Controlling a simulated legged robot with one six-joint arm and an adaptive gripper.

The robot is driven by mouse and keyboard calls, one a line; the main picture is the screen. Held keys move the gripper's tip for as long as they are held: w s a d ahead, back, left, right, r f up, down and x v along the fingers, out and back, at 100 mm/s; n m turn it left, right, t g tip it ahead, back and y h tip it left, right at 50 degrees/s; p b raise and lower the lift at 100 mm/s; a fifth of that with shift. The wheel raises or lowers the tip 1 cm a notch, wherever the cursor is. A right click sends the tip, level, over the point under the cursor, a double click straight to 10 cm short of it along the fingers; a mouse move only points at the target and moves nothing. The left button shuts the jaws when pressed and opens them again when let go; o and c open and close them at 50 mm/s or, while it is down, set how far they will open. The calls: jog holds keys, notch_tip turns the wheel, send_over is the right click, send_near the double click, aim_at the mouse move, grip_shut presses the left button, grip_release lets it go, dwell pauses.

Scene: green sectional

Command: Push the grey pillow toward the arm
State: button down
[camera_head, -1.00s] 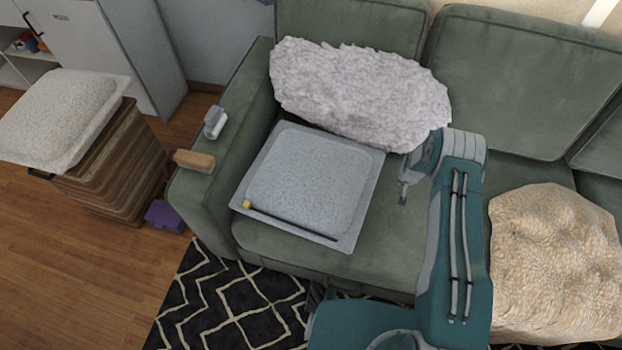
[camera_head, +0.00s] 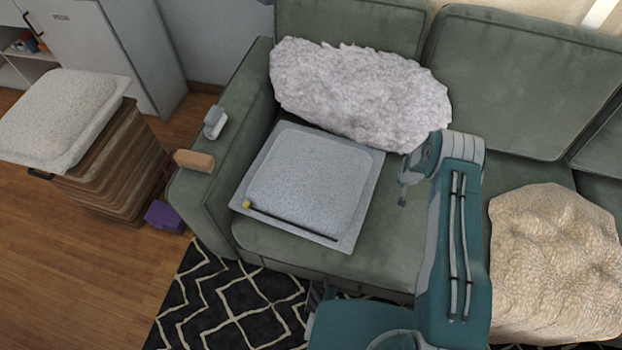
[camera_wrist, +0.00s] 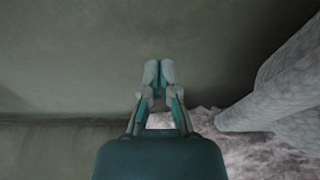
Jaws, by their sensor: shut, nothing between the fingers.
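The grey pillow (camera_head: 308,180) is square and flat with a wide border. It lies on the left seat of the green sofa, close to the sofa arm (camera_head: 228,138) on its left. A black stick with a yellow end (camera_head: 290,222) lies along its front part. My gripper (camera_head: 403,196) points down over the seat to the right of the pillow, apart from it. In the wrist view the fingers (camera_wrist: 159,70) are shut and empty, and a grey padded edge, apparently the pillow (camera_wrist: 280,95), shows at the right.
A fluffy light pillow (camera_head: 360,92) leans on the backrest behind the grey one. A beige pillow (camera_head: 555,260) lies to the right of my arm. A grey item (camera_head: 215,122) and a brown block (camera_head: 194,160) rest on the sofa arm. Seat (camera_head: 385,245) around my gripper is clear.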

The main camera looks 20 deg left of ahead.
dwell(0.4)
jog(key=shift+s+a, duration=0.2)
jog(key=shift+a, duration=0.75)
jog(key=shift+s+a, duration=0.25)
jog(key=shift+a, duration=0.75)
jog(key=shift+s+a, duration=0.2)
jog(key=shift+a, duration=0.75)
jog(key=shift+w+d, duration=0.25)
jog(key=shift+d, duration=0.9)
jog(key=shift+w+d, duration=0.25)
jog(key=shift+d, duration=0.85)
jog(key=w+v, duration=0.3)
jog(key=v, duration=1)
jog(key=shift+r, duration=0.7)
